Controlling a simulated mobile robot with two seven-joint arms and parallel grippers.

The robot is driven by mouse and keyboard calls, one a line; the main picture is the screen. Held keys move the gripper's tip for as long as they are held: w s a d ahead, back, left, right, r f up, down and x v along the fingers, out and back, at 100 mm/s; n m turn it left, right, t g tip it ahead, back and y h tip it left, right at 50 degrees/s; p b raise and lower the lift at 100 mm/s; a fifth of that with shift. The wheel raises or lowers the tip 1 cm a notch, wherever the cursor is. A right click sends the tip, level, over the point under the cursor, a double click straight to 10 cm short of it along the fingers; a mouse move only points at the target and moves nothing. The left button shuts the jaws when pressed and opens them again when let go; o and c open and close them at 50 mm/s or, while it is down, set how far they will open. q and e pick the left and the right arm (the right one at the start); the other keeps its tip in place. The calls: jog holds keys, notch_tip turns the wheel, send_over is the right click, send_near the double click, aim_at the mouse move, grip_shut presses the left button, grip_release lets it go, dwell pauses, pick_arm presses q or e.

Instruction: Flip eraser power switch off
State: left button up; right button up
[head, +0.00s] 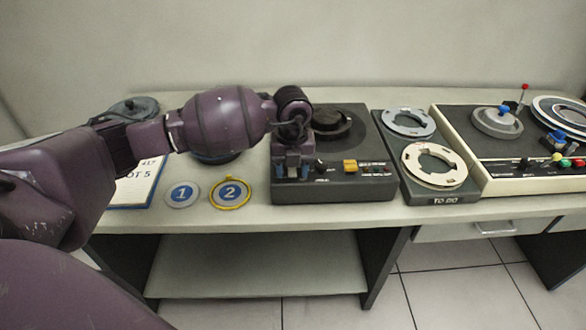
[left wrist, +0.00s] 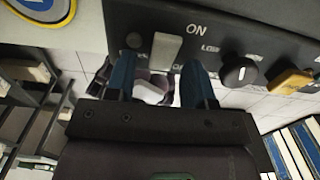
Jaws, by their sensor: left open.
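The eraser (head: 345,188) is a dark grey box with a round black top, standing on the bench in the head view. Its front panel also fills the top of the left wrist view (left wrist: 215,22). My left gripper (head: 292,172) is at the left end of the eraser's front and hides the switch in the head view. In the left wrist view, the open blue fingers (left wrist: 162,64) stand on either side of the switch's lower part. Contact cannot be told. My right gripper is not in view.
A black knob (left wrist: 240,71) and an orange button (left wrist: 291,81) sit right of the switch. Discs marked 1 (head: 182,194) and 2 (head: 230,193) lie left of the eraser. A TO DO tray (head: 447,199) with reels stands right, beside a cream-edged console (head: 487,182).

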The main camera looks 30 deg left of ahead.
pick_arm(q)
jog(key=shift+c, duration=0.5)
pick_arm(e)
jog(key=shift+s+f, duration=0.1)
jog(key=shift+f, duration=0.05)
pick_arm(q)
grip_shut()
jog(key=shift+w+r+g+h+p, duration=0.1)
jog(key=shift+r+g+h+p, duration=0.05)
jog(key=shift+g+h+p, duration=0.2)
jog(key=shift+w+a+g, duration=0.1)
jog(key=shift+g, duration=0.45)
jog(key=shift+w+a+g+h, duration=0.1)
jog(key=shift+w+g+h, duration=0.1)
jog(key=shift+g+h, duration=0.9)
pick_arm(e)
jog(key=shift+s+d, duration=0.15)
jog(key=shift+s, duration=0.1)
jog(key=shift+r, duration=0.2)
pick_arm(q)
jog(key=shift+o, duration=0.5)
grip_release()
jog(key=shift+r, duration=0.1)
